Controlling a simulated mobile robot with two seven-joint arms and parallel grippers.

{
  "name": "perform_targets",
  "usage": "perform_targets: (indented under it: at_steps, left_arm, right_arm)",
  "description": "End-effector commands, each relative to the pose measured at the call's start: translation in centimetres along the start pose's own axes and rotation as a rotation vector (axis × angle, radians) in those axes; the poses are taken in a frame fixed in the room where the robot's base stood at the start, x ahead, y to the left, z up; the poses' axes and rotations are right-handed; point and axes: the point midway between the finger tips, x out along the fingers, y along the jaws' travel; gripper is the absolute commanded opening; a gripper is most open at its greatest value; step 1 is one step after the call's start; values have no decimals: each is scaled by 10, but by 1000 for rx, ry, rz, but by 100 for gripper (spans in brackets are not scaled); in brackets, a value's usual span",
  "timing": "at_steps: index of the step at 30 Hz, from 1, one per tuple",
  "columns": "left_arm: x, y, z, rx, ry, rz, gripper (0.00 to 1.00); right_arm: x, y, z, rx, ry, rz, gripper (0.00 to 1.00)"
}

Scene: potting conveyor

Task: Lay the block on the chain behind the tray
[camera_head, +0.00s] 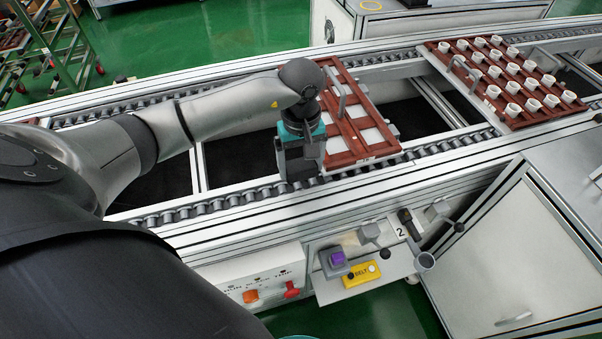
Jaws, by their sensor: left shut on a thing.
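The reddish-brown tray (344,127) with pale panels and a metal handle lies across the conveyor in the middle of the head view. My left gripper (303,176) points down over the near chain (235,201), close beside the tray's left edge. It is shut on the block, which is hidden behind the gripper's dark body. I cannot tell whether the block touches the chain. My right gripper is not in view.
A second brown tray (491,119) with several white cups sits further right on the conveyor. Open dark gaps show between the rails. A control panel (262,291) and a small shelf (335,293) with a yellow box (361,274) stand at the near side. The near chain left of my gripper is clear.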

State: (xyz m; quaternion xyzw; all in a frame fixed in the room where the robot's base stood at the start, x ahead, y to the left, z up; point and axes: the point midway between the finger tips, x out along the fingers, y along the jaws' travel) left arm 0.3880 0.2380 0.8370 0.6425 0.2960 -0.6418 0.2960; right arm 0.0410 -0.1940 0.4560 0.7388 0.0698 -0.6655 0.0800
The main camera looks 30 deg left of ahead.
Motion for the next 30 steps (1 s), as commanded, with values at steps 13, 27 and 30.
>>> perform_targets:
  at_steps: [13, 27, 30]
  left_arm:
    - [34, 0, 0, 0, 0, 0, 27]
    - [37, 0, 0, 0, 0, -1, 100]
    - [37, 0, 0, 0, 0, -1, 100]
  right_arm:
    - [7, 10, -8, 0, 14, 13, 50]
    - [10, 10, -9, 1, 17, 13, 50]
    - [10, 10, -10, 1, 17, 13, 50]
